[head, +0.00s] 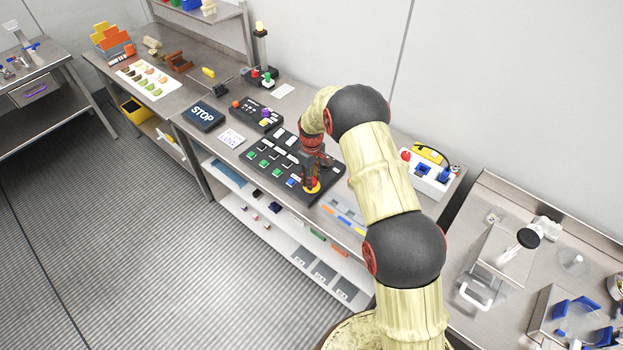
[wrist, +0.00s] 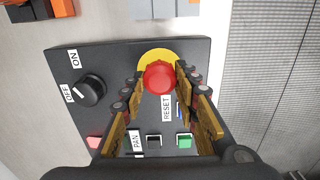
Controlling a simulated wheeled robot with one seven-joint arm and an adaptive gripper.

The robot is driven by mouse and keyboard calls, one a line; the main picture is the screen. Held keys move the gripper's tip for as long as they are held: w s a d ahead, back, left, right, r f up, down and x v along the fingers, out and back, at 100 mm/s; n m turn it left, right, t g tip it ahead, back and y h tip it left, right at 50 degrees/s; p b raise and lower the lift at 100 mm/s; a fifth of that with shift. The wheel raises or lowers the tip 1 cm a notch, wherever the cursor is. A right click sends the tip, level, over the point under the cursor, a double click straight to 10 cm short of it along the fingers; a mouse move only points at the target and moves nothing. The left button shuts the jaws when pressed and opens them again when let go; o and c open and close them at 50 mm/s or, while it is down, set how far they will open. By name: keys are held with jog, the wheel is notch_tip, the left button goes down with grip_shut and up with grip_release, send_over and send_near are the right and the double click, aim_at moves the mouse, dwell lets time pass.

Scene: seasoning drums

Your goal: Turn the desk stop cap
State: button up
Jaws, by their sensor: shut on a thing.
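The desk stop cap is a round red mushroom cap (wrist: 159,77) on a yellow disc (wrist: 158,54) at the edge of a black control panel (wrist: 120,52). In the wrist view my gripper (wrist: 160,80) has one finger on each side of the cap and is shut on it. In the head view my gripper (head: 312,178) points down at the panel's front right corner. It hides most of the cap there, and a bit of the yellow disc (head: 313,189) shows beneath.
On the same panel are an ON/OFF knob (wrist: 89,90), a green button (wrist: 184,141) and several other buttons close by.

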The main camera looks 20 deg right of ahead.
jog(key=m+b, duration=0.2)
jog(key=m, duration=0.1)
jog(key=shift+f, duration=0.1)
jog(key=shift+m+b, duration=0.85)
jog(key=shift+m, duration=0.95)
jog(key=o, duration=1.2)
jog(key=shift+c, duration=0.2)
notch_tip(320, 180, up, 12)
